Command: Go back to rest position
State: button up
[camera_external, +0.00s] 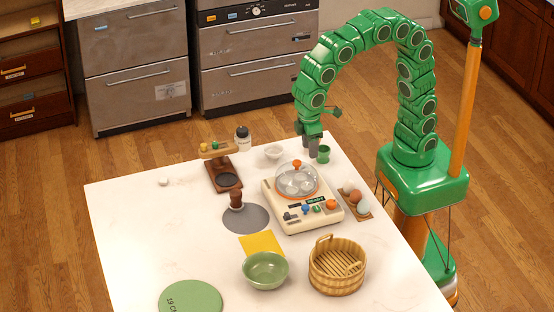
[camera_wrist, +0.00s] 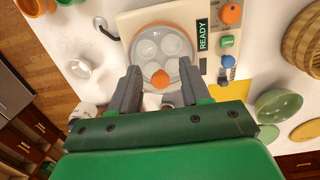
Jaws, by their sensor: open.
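My green arm arches over from the right in the external view, and my gripper (camera_external: 312,145) points down above the back right part of the white table (camera_external: 130,215). The gripper's grey fingers (camera_wrist: 158,92) are apart in the wrist view, with nothing between them. The cream egg cooker (camera_external: 297,205) with a clear domed lid and orange knob stands in front of the gripper. In the wrist view the cooker (camera_wrist: 135,28) lies beyond the fingertips, with a panel reading READY. A small green cup (camera_external: 323,154) stands right beside the gripper; I cannot tell whether they touch.
A white bowl (camera_external: 274,151), a brown stand (camera_external: 226,176) and a bottle (camera_external: 243,138) are left of the gripper. An egg holder (camera_external: 354,202) is right of the cooker. A green bowl (camera_external: 265,270) and a wooden basket (camera_external: 337,265) stand in front. The table's left part is mostly clear.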

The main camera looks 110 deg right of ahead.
jog(key=s+d+f, duration=0.1)
jog(key=s+d, duration=0.3)
jog(key=s, duration=0.6)
jog(key=s+d+f, duration=0.1)
jog(key=s+d, duration=0.3)
jog(key=s, duration=0.6)
jog(key=s+d+f+g, duration=0.1)
jog(key=s+d, duration=0.3)
jog(key=s, duration=0.7)
